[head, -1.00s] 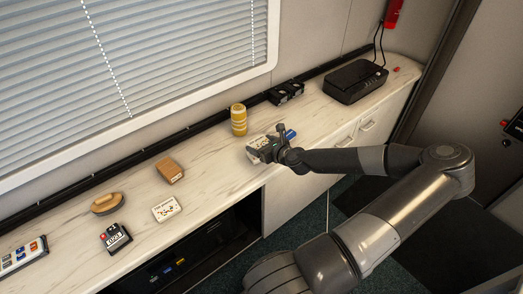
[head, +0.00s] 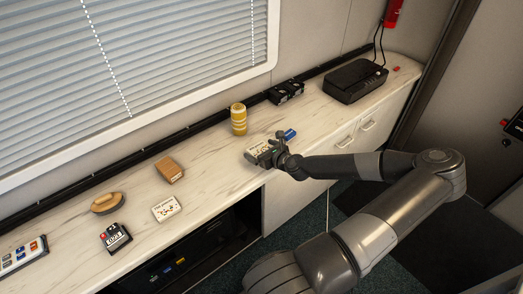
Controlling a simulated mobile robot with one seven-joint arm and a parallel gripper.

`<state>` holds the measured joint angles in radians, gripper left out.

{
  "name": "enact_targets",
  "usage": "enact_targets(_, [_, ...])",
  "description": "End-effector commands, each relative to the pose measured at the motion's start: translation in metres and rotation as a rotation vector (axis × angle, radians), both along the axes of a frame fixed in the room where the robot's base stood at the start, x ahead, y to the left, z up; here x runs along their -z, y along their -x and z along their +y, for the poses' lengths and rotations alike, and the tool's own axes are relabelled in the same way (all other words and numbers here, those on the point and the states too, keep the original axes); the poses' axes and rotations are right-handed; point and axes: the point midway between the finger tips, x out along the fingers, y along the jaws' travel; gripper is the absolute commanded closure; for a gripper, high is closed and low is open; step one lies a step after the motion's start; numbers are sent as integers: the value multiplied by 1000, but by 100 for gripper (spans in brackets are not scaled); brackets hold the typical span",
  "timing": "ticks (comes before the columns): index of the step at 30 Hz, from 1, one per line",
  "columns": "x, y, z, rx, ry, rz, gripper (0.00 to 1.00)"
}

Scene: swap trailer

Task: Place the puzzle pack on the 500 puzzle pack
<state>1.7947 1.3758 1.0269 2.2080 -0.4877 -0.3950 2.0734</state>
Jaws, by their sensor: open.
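A pale, box-shaped puzzle pack (head: 258,152) with a dark picture lies on the white counter near its front edge. I cannot tell whether it is one pack or two stacked. My gripper (head: 277,152) is open at its right end. The fingers hide that end, and I cannot tell whether they touch it. Another white pack with small coloured figures (head: 166,208) lies flat on the counter further left. The print is too small to tell which is the 500 puzzle pack.
A yellow striped canister (head: 238,119) stands behind the pack, and a blue item (head: 289,134) lies beyond my gripper. A brown box (head: 169,169), wooden brush (head: 107,203) and black numbered device (head: 115,238) are at left. A black router (head: 354,80) is at right.

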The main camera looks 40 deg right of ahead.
Motion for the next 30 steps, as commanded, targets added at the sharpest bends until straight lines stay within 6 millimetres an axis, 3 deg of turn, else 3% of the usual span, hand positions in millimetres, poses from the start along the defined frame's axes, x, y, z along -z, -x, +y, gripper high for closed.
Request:
enact_targets(8, [-4, 3, 0, 1, 0, 0, 1])
enact_targets(30, [-43, 100, -1, 4, 1, 1, 1])
